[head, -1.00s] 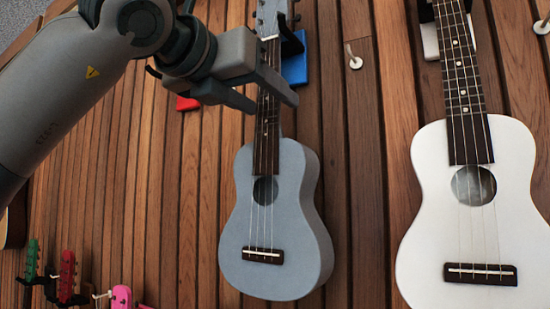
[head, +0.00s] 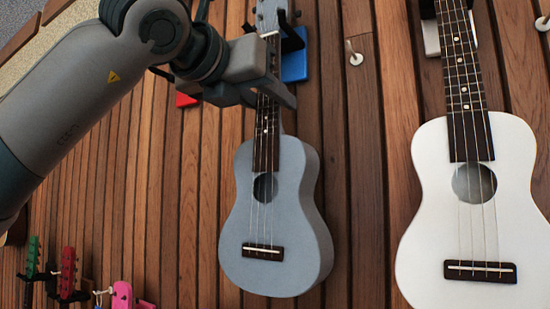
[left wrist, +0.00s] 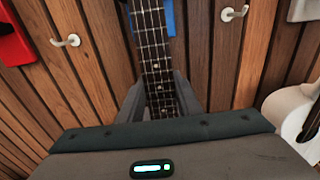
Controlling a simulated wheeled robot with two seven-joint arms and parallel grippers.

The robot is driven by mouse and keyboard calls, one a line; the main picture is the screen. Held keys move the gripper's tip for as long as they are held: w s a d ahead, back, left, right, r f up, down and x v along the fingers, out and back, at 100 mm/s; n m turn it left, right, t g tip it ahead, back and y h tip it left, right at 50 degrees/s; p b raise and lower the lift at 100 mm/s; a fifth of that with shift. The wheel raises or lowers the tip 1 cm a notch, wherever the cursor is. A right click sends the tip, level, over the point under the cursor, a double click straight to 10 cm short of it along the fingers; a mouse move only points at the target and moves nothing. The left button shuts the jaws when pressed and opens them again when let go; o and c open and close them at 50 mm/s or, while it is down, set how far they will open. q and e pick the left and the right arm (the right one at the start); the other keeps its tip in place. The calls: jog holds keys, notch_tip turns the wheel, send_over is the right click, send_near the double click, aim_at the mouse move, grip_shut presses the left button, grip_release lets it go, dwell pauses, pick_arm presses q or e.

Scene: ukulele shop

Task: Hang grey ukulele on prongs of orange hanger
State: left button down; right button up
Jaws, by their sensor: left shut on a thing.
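The grey ukulele (head: 290,225) is upright against the wooden slat wall, its neck up by a blue hanger (head: 294,66) with dark prongs. My left gripper (head: 270,92) is shut on its neck, above the body. In the left wrist view the fretted neck (left wrist: 152,45) runs between the fingers of the left gripper (left wrist: 160,95). I cannot tell whether the ukulele's head still rests on the blue hanger's prongs. I see no clearly orange hanger. My right gripper is not in view.
A white ukulele (head: 425,230) hangs to the right. A red hanger piece (head: 186,100) shows left of the grey neck, partly behind my arm. White hooks (head: 354,56) stick out of the wall. Small green, red and pink ukulele heads (head: 122,296) are at lower left.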

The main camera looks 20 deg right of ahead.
pick_arm(q)
jog(key=shift+r, duration=0.25)
dwell(0.4)
jog(key=shift+r+p, duration=0.8)
jog(key=shift+r, duration=0.35)
jog(key=shift+s+a, duration=0.15)
jog(key=shift+a, duration=0.05)
jog(key=shift+b+v, duration=1.65)
jog(key=shift+v, duration=0.65)
jog(key=shift+s+a+f, duration=0.1)
jog(key=shift+a, duration=0.05)
